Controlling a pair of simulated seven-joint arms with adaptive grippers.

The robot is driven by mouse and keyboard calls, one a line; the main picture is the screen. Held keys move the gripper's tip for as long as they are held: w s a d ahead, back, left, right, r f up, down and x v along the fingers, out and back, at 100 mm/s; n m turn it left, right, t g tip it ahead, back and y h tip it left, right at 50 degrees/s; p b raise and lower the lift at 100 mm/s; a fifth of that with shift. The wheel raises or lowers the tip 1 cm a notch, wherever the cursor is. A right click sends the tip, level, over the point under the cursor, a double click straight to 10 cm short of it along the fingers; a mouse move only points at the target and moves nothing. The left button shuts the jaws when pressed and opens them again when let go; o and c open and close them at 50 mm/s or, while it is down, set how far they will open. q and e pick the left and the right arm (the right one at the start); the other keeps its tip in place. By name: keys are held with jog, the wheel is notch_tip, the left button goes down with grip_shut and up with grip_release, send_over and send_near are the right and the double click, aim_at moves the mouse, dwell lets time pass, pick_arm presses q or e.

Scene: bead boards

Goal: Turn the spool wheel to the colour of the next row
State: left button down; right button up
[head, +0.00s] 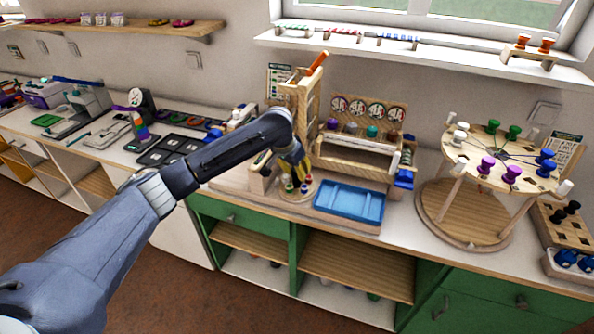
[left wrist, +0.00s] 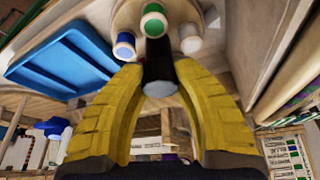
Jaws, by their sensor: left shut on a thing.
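The spool wheel (head: 297,196) is a small round wooden disc with coloured spools, on the counter left of the blue tray. In the left wrist view, its pale disc (left wrist: 128,14) is at the top, with a green spool (left wrist: 153,20), a blue spool (left wrist: 124,46) and a whitish spool (left wrist: 190,38) facing the camera. My left gripper (head: 297,165) reaches down over the wheel. In the left wrist view, its yellow fingers (left wrist: 160,66) are shut on a dark knob (left wrist: 158,70) with a grey end, beside the spools. My right gripper is not in view.
A blue tray (head: 347,214) lies right of the wheel. A wooden frame (head: 304,100) stands behind it, beside a wooden rack (head: 352,154). A round stand (head: 500,176) with coloured spools is farther right. Tools and dark trays (head: 168,150) lie to the left.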

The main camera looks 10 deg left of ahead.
pick_arm(q)
jog(key=shift+m, duration=0.3)
jog(key=m+h, duration=0.1)
jog(key=m, duration=0.1)
jog(key=shift+w+r+m+g, duration=0.1)
jog(key=shift+m+g, duration=0.2)
jog(key=shift+m, duration=0.1)
jog(key=m+g+h, duration=0.1)
jog(key=m, duration=0.2)
jog(key=shift+m, duration=0.3)
jog(key=m+g, duration=0.1)
jog(key=m, duration=0.2)
jog(key=shift+m+h, duration=0.3)
jog(key=shift+d+m+g, duration=0.1)
jog(key=shift+m+g, duration=0.8)
jog(key=shift+m, duration=0.8)
jog(key=shift+d, duration=0.1)
jog(key=c, duration=0.9)
grip_release()
jog(key=shift+c, duration=0.2)
